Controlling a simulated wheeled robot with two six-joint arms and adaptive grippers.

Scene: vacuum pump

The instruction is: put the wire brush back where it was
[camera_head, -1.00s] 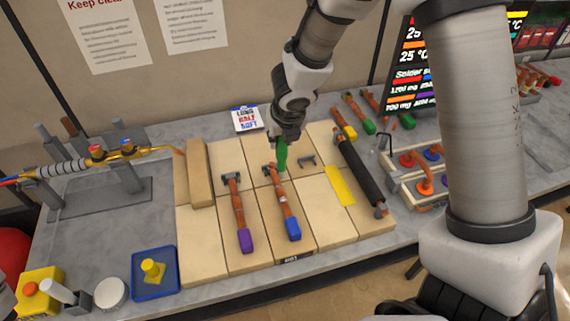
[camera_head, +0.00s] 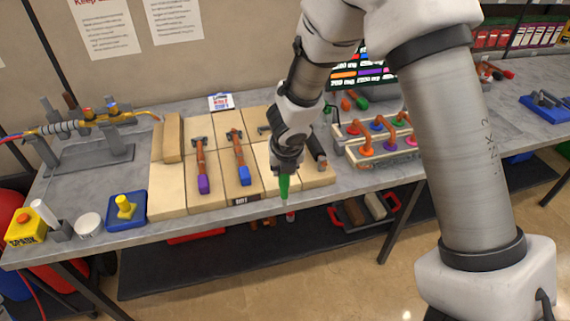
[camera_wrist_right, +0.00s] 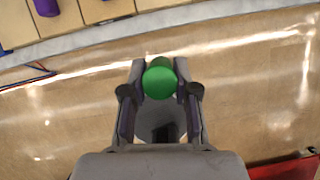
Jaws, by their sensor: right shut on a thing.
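My right gripper (camera_head: 287,165) points down near the front edge of the bench, shut on a green-handled tool (camera_head: 284,187). The green part hangs below the fingers. In the right wrist view, the tool's round green end (camera_wrist_right: 160,80) sits between the two fingertips, with floor behind it. No bristles can be made out, so I cannot tell from its shape that it is the wire brush. My left gripper is not in view.
A purple-ended tool (camera_head: 202,165) and a blue-ended tool (camera_head: 239,157) lie on pale boards (camera_head: 175,192). A blue tray (camera_head: 126,222) with a yellow piece stands left. A dark lower shelf (camera_head: 200,255) runs beneath.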

